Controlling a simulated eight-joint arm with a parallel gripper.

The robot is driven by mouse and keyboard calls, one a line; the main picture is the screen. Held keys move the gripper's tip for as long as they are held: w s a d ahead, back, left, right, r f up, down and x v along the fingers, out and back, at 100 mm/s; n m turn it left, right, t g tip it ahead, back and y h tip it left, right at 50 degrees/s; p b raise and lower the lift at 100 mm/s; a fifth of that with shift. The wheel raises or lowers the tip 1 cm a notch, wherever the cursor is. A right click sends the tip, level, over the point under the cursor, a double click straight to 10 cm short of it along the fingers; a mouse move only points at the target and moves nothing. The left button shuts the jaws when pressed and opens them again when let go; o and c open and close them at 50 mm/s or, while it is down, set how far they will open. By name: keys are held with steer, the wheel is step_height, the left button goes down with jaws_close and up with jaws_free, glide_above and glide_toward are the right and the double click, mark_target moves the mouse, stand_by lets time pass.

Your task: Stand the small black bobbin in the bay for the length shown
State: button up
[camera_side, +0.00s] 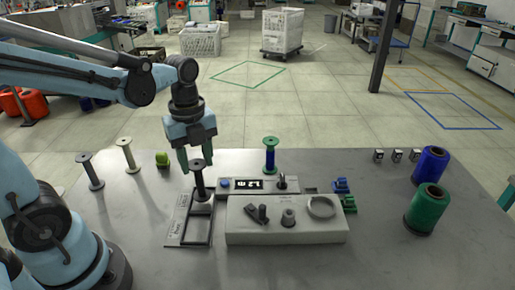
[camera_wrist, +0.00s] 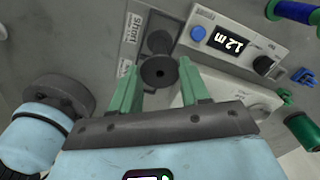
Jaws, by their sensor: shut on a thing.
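The small black bobbin (camera_side: 199,181) is upright between the green fingers of my gripper (camera_side: 198,162), which are shut on its upper part. In the wrist view the fingers (camera_wrist: 160,88) flank its top flange (camera_wrist: 158,74). Its lower end is at the far bay of the two-bay tray (camera_side: 210,240), beside the label "Short" (camera_wrist: 130,27). I cannot tell whether it touches the bay floor. The near bay is empty in the side view. The length display (camera_side: 249,185) appears to read 1.2 m; it also shows in the wrist view (camera_wrist: 231,41).
A grey winder console (camera_side: 285,235) stands right of the tray. A blue-wound bobbin (camera_side: 270,157) stands behind the display. Two pale bobbins (camera_side: 90,172) (camera_side: 128,156) and a green object (camera_side: 162,159) are at left. Blue (camera_side: 430,165) and green (camera_side: 422,210) spools stand at right.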

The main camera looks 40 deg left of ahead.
steer(key=shift+f, duration=0.65)
stand_by(0.5)
steer(key=o, duration=0.9)
steer(key=shift+r, duration=0.1)
steer(key=shift+r, duration=3.4)
